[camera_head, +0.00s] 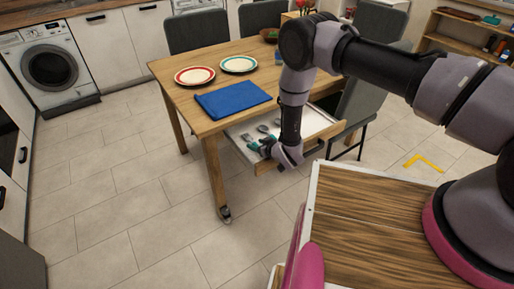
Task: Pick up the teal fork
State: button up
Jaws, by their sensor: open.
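A wooden table drawer (327,135) is pulled open under the right side of the table (222,51). Several small utensils lie in its pale interior, some with teal parts. One teal piece (253,146) lies at the left of the drawer, just left of my gripper. It is too small to tell whether it is the teal fork. My gripper (270,152) points down into the front left part of the drawer. It is open, and nothing is seen held in it. My gripper and wrist hide part of the drawer's contents.
On the table are a blue mat (232,99), a red-rimmed plate (195,76) and a teal-rimmed plate (238,64). Grey chairs (198,30) surround the table, one close behind the drawer. The tiled floor (120,190) left of the table is clear.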

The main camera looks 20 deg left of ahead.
grip_shut()
jog(key=shift+r, duration=0.1)
